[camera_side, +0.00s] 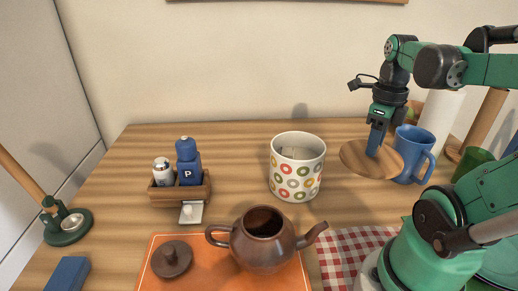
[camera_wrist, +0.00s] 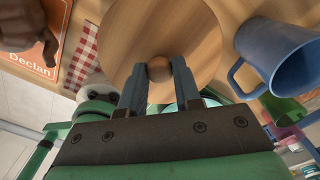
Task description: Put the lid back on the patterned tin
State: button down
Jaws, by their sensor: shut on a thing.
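The patterned tin (camera_side: 297,170), white with coloured dots, stands upright and open-topped on the wooden counter, in the middle of the side view. My gripper (camera_side: 373,148) is to the right of the tin, shut on the knob of a round wooden lid (camera_side: 356,159). The lid is held in the air, roughly level and apart from the tin, in front of the blue mug. In the wrist view, the fingers of my gripper (camera_wrist: 158,80) grip the round knob, with the lid's disc (camera_wrist: 205,28) spread beyond them. The tin cannot be made out in the wrist view.
A blue mug (camera_side: 414,153) stands close behind and right of the lid. A brown teapot (camera_side: 262,242) and its dark lid (camera_side: 171,259) sit on an orange mat (camera_side: 215,275) in front. A wooden caddy (camera_side: 179,193) with shakers stands left. Counter between tin and caddy is clear.

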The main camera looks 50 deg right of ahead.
notch_tip(320, 180, up, 7)
jog(key=w+a+n, duration=0.4)
jog(key=w+n, duration=0.3)
jog(key=w, duration=0.8)
jog(key=shift+s+d+f, duration=0.1)
jog(key=shift+s+f, duration=0.05)
jog(key=shift+f, duration=1.55)
jog(key=shift+s+d+f, duration=0.1)
jog(key=shift+s+f, duration=0.05)
jog(key=shift+f, duration=1.55)
jog(key=shift+f, duration=0.2)
jog(key=shift+c, duration=0.3)
grip_release()
jog(key=shift+r, duration=0.1)
